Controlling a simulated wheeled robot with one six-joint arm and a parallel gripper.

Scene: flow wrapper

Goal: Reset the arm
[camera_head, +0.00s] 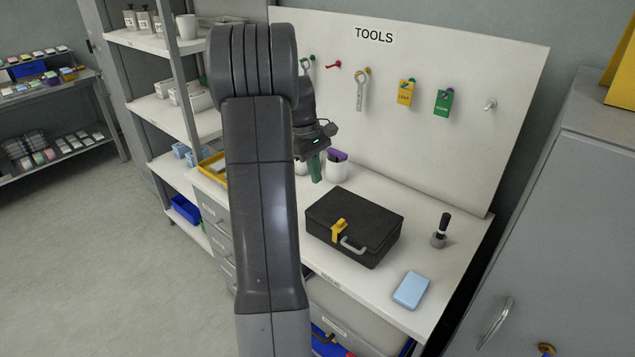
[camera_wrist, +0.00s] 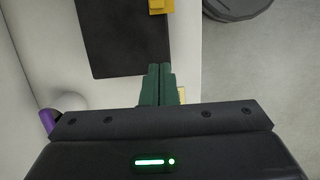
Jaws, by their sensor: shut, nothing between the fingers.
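My gripper (camera_head: 316,168) is above the back left of the workbench, with green fingers pointing down, just left of the black case. In the wrist view its fingers (camera_wrist: 159,72) are shut together with nothing between them. My arm rises large through the middle of the head view and hides part of the shelves and bench. The black case (camera_head: 345,222) lies closed on the bench, with a yellow tag and a grey handle at its front. It also shows in the wrist view (camera_wrist: 118,38).
A light blue box (camera_head: 411,290) and a black-handled tool (camera_head: 440,230) stand right of the case. White cups (camera_head: 337,165) stand near my gripper. Behind is the tool board (camera_head: 430,60) with hanging tools. Shelves (camera_head: 150,42) are left, a grey cabinet (camera_head: 560,200) right.

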